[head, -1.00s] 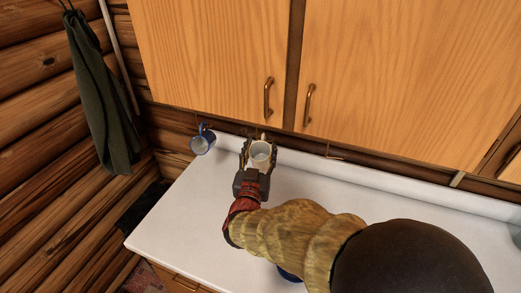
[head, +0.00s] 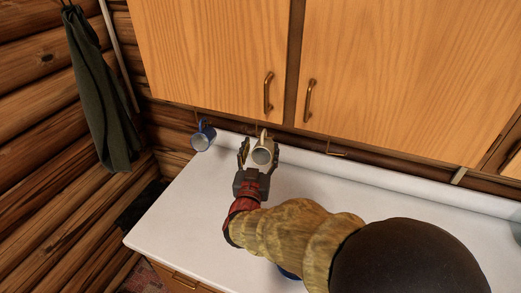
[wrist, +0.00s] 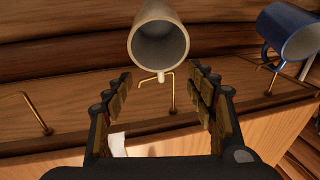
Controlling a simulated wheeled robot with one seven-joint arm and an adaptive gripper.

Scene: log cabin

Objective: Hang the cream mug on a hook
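The cream mug (head: 262,153) hangs tilted under the wall cabinet, its mouth toward me. In the wrist view the mug (wrist: 160,42) lies just beyond my fingertips, with its handle at a brass hook (wrist: 172,90); the handle appears looped over it, though the contact is small to see. My gripper (head: 258,148) is open around and just short of the mug. In the wrist view the fingers of my gripper (wrist: 162,78) are wide apart with nothing between them but the hook and mug behind.
A blue mug (head: 203,137) hangs on a hook to the left. An empty hook (head: 336,154) is to the right. The cabinet (head: 215,60) is close above, and the white counter (head: 180,215) below is mostly clear. A blue object (head: 287,273) is partly hidden under my arm.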

